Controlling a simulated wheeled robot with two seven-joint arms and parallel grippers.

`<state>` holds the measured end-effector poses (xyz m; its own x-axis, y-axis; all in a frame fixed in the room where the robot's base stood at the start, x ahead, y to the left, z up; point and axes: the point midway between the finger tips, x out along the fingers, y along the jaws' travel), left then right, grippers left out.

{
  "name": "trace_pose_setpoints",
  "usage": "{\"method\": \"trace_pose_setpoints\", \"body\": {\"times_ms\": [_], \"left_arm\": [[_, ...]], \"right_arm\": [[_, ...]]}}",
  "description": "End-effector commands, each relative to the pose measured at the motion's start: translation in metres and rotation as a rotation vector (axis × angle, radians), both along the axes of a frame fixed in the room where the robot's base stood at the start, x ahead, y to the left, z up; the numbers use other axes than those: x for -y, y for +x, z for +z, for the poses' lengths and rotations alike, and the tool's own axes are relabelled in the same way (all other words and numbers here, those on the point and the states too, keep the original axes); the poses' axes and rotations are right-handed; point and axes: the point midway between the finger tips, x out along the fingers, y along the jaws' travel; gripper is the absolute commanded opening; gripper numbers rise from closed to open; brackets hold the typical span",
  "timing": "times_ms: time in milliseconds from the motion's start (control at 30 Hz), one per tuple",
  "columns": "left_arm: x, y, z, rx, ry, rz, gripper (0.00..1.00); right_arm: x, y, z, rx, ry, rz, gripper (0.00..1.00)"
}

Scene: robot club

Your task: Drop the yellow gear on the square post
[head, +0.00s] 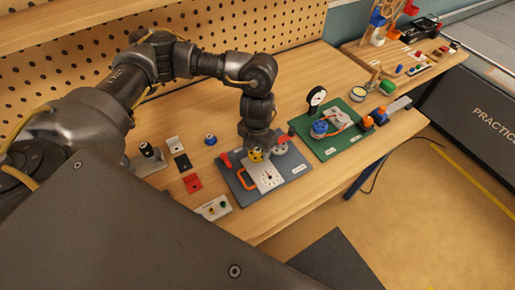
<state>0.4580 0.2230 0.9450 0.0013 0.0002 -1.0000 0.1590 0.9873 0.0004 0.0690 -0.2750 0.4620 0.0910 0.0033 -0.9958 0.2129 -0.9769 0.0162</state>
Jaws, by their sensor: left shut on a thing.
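The yellow gear (255,155) is small and partly hidden in my left gripper (256,150), which is shut on it. The gripper points down over a dark grey board (237,192) on the bench. A light plate with a dial-like marking (268,180) lies on this board just in front of the gripper. The square post cannot be made out; the gripper and gear may hide it. I cannot tell whether the gear touches anything below. My right gripper is not in view.
The grey board also carries an orange handle (246,180) and a red part (226,160). A green board (326,150) with a gauge (317,97) stands to the right. Small blocks, including a red one (192,183), lie to the left. A perforated wall (240,40) rises behind.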

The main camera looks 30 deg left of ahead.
Motion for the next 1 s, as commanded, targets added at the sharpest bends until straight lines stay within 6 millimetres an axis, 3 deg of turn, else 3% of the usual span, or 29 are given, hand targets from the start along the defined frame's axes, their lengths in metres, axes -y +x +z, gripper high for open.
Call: {"method": "trace_pose_setpoints", "body": {"times_ms": [1000], "left_arm": [[0.0, 0.0, -0.0114, 0.0, 0.0, 0.0, 0.32]], "right_arm": [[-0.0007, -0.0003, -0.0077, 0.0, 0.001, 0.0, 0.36]]}}
